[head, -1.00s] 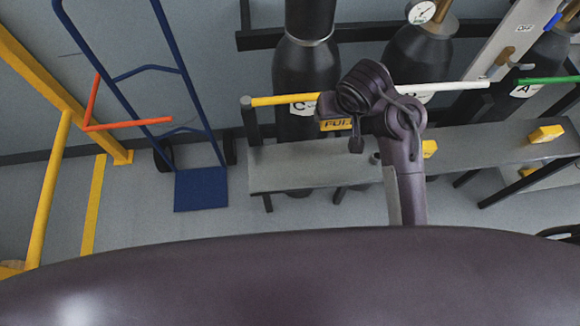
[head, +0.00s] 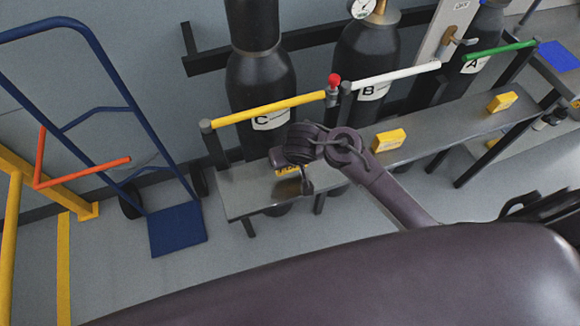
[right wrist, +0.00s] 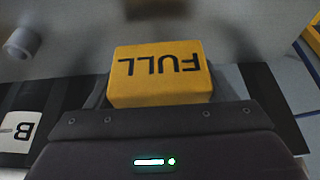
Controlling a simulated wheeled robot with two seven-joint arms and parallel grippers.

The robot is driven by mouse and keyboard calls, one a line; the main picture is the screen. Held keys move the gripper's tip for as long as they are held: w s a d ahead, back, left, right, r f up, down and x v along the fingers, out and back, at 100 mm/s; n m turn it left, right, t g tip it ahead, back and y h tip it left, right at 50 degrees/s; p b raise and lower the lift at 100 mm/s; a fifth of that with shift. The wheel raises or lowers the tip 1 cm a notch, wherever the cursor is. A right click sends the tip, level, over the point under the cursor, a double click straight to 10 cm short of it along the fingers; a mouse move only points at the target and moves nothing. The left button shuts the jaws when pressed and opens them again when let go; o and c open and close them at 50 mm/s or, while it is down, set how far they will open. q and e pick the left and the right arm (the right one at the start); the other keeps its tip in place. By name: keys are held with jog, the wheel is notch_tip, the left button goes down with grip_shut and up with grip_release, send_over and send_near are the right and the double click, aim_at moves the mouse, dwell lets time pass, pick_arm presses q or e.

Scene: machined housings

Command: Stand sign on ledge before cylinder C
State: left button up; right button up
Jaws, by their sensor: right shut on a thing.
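Cylinder C (head: 262,85) is a black gas cylinder behind a yellow rail, its white C label showing. The grey ledge (head: 245,197) runs in front of the cylinders. My right gripper (head: 296,178) is shut on a yellow sign (head: 284,170), over the ledge just right of the C label. In the right wrist view the sign (right wrist: 160,75) shows FULL, upside down, between the fingers. Whether the sign touches the ledge I cannot tell; my gripper partly hides it in the head view. My left gripper is not in view.
Two other yellow signs, one (head: 389,140) before cylinder B (head: 365,70) and one (head: 502,102) before cylinder A (head: 480,55), stand on the ledge. The yellow rail (head: 265,110) ends at a red-knobbed post. A blue hand truck (head: 178,232) stands left. The ledge's left end is clear.

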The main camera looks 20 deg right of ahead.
jog(key=shift+f+b, duration=0.45)
jog(key=shift+f, duration=1.5)
jog(key=shift+f, duration=0.1)
jog(key=o, duration=1)
jog(key=shift+r, duration=0.3)
jog(key=p+v, duration=0.2)
jog(key=v, duration=0.9)
jog(key=shift+s+r+p, duration=0.2)
jog(key=shift+r+p, duration=0.15)
jog(key=shift+p, duration=0.05)
